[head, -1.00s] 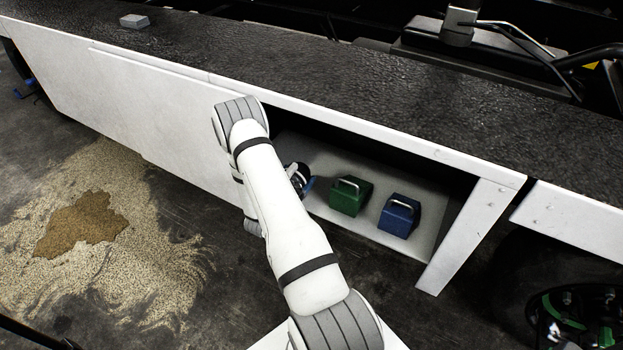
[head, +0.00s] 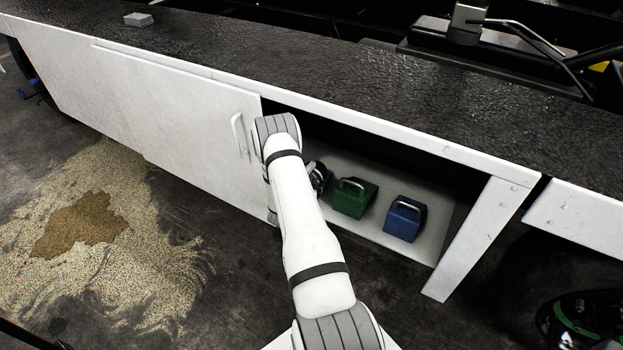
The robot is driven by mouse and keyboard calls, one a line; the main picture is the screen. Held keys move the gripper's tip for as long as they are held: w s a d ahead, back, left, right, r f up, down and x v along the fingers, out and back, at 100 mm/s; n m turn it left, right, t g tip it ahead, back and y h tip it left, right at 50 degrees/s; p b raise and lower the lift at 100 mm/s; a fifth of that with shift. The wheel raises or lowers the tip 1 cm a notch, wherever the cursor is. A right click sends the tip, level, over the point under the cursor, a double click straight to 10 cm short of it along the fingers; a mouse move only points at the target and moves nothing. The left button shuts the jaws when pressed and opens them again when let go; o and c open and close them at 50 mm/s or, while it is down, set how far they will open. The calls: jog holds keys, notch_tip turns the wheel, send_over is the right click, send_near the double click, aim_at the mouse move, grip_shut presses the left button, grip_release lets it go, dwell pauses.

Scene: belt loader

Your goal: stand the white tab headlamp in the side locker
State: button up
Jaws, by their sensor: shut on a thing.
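The side locker (head: 425,243) is the open bay in the white side panel, with a pale floor. My arm reaches to its left part. My gripper (head: 318,178) shows only as a small dark part beside my forearm, just left of the green box. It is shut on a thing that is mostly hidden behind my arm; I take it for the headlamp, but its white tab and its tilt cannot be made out. A green box with a metal handle (head: 354,199) and a blue box with a metal handle (head: 404,219) stand on the locker floor.
A white sliding door (head: 165,120) with a handle covers the bay left of my arm. The dark deck (head: 330,75) overhangs the opening. A white slanted post (head: 480,240) bounds it on the right. The locker floor right of the blue box is clear.

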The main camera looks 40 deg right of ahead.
jog(key=shift+w+d, duration=0.1)
jog(key=shift+d, duration=0.15)
jog(key=shift+f, duration=0.15)
